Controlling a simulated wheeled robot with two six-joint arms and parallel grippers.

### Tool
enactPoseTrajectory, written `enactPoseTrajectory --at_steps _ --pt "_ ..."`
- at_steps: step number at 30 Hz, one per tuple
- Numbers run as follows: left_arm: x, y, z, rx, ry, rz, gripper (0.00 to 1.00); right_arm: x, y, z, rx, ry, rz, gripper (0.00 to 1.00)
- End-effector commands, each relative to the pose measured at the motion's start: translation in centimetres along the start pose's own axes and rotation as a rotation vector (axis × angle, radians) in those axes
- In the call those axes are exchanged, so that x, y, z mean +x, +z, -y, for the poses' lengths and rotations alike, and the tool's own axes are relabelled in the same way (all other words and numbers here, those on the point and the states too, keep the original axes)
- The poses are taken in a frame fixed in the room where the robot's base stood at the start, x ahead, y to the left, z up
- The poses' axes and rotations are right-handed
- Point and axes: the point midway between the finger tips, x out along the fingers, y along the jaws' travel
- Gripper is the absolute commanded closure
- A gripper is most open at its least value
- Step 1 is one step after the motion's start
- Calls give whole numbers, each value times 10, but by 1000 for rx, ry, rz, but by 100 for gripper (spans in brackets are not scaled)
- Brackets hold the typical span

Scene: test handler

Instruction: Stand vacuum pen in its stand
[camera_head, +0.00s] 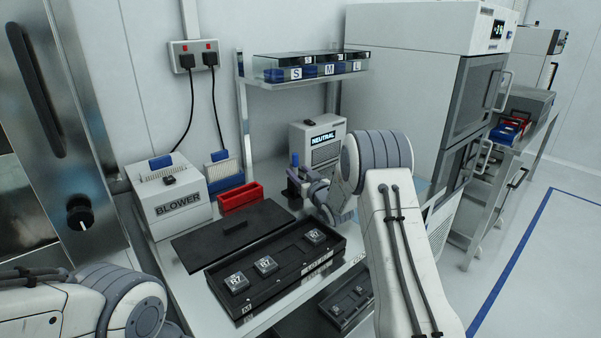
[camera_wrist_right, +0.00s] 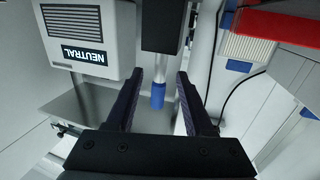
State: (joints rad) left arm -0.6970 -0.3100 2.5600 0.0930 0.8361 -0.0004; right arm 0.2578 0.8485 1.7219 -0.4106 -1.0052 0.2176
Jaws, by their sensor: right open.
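The vacuum pen has a blue end (camera_wrist_right: 158,97) and a silver shaft. In the right wrist view, which is upside down, it lines up with a black block (camera_wrist_right: 163,30), seemingly its stand. In the head view the pen's blue top (camera_head: 294,159) shows upright above the small black stand (camera_head: 292,188). My right gripper (camera_wrist_right: 159,73) is open, with the pen showing between its two fingers; I cannot tell whether they touch it. In the head view my right arm partly hides this gripper. My left arm shows at the lower left, its gripper out of frame.
A neutral unit (camera_head: 317,143) stands behind the pen. A blower (camera_head: 172,200) and red bin (camera_head: 241,197) are to the left. A black tray (camera_head: 290,277) with several chips lies in front, beside a dark flat lid (camera_head: 230,233). A shelf (camera_head: 262,83) hangs above.

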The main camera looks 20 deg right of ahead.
Motion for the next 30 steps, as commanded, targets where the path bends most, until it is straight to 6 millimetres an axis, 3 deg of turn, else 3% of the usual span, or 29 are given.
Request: enactPoseTrajectory --at_steps 5,10,21,30 --pt "1 0 0 0 0 0 50 0 -12 0 -1 0 -3 47" --pt "3 0 0 0 0 0 50 -1 -46 0 -2 0 -6 47" --pt "6 0 0 0 0 0 50 -67 -87 -50 -1 4 -2 47" --pt "5 0 0 0 0 0 50 -94 -106 -70 -1 1 -1 47"
